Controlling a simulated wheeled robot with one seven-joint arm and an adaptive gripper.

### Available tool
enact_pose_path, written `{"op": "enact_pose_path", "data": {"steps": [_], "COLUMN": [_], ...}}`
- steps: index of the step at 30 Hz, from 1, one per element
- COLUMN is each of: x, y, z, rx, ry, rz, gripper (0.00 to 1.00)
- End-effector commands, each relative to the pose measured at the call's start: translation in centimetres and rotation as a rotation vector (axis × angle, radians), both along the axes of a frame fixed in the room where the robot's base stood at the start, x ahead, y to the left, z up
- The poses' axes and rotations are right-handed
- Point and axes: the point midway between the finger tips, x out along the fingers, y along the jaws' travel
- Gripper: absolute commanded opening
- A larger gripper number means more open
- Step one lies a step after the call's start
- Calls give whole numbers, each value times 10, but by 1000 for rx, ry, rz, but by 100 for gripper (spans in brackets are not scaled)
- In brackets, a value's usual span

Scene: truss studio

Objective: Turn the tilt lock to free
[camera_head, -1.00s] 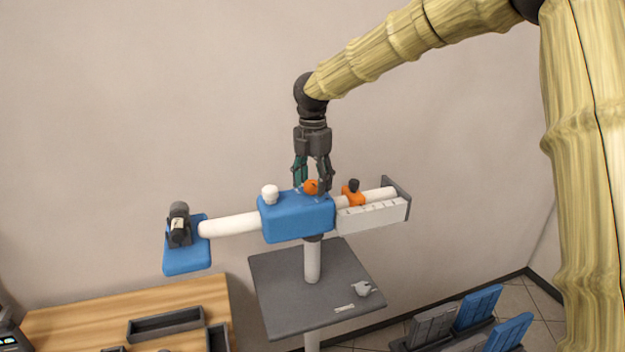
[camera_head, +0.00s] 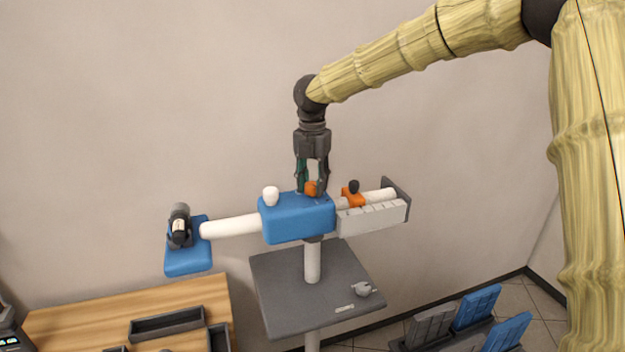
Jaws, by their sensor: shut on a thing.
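An orange knob (camera_head: 311,188) sits on top of the blue block (camera_head: 298,222), near the block's right end; I take it to be the tilt lock. My gripper (camera_head: 312,186) points straight down from above, and its fingers are shut on the orange knob from left and right. The fingers hide part of the knob, and its exact turn angle is too small to read. A white knob (camera_head: 271,196) stands on the same block to the left, apart from my gripper.
A white tube (camera_head: 232,227) runs left to a blue plate (camera_head: 188,262) with a dark device (camera_head: 180,226). Right are an orange clamp (camera_head: 352,197) with a black knob and a white scale bar (camera_head: 372,218). A grey table (camera_head: 275,290) lies below.

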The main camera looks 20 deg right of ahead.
Motion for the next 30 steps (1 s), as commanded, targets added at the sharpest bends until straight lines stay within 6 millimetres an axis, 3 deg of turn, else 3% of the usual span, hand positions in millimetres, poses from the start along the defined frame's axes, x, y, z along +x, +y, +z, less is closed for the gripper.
{"op": "enact_pose_path", "data": {"steps": [30], "x": [0], "y": [0], "z": [3], "rx": [0], "ry": [1], "rz": [959], "gripper": [11]}}
